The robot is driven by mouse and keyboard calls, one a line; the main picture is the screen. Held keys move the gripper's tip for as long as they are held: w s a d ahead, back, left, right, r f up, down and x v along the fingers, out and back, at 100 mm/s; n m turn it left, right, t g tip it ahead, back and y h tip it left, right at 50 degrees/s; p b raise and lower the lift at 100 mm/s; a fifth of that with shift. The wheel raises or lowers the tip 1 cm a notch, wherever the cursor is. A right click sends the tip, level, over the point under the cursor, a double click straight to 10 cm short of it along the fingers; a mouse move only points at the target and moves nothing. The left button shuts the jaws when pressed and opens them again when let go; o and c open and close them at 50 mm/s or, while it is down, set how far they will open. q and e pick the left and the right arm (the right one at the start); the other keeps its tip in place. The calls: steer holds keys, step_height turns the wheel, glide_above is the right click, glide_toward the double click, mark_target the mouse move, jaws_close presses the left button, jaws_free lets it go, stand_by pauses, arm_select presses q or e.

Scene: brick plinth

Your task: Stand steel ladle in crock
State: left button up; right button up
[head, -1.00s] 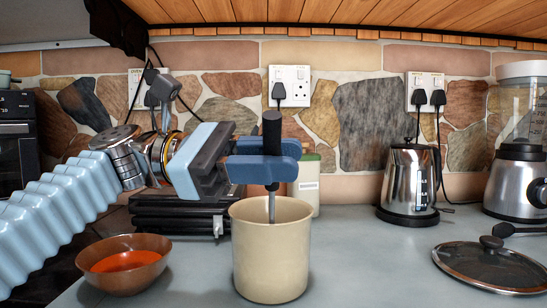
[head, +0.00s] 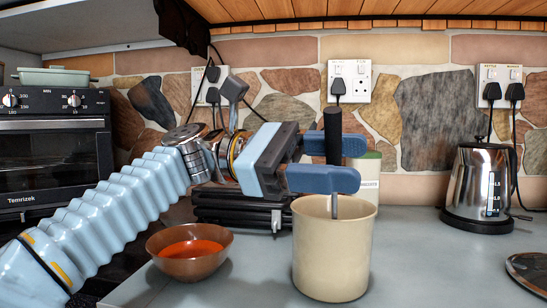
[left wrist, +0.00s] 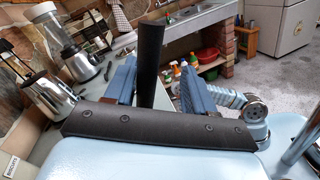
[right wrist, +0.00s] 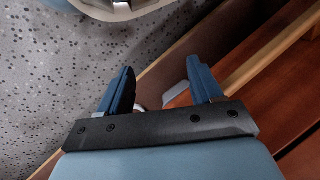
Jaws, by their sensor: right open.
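The steel ladle (head: 334,205) stands nearly upright in the cream crock (head: 333,255). Its black handle (head: 333,125) rises above the rim, and its bowl is hidden inside the crock. My left gripper (head: 335,163) is open above the crock, one finger on each side of the ladle. In the left wrist view the black handle (left wrist: 151,60) stands between the spread fingers, with a gap on both sides. My right gripper (right wrist: 160,90) is open and empty in the right wrist view, over the floor and beside brown wood.
A brown bowl with orange contents (head: 190,252) stands left of the crock. A dark folded appliance (head: 235,210) and a pale green-lidded container (head: 368,172) are behind. A steel kettle (head: 480,185) and a glass lid (head: 530,272) are right. Counter between crock and kettle is clear.

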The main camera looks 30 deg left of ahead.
arm_select(q)
steer(key=a+p, duration=0.1)
steer(key=a, duration=1.2)
steer(key=shift+a, duration=0.15)
steer(key=shift+f, duration=0.1)
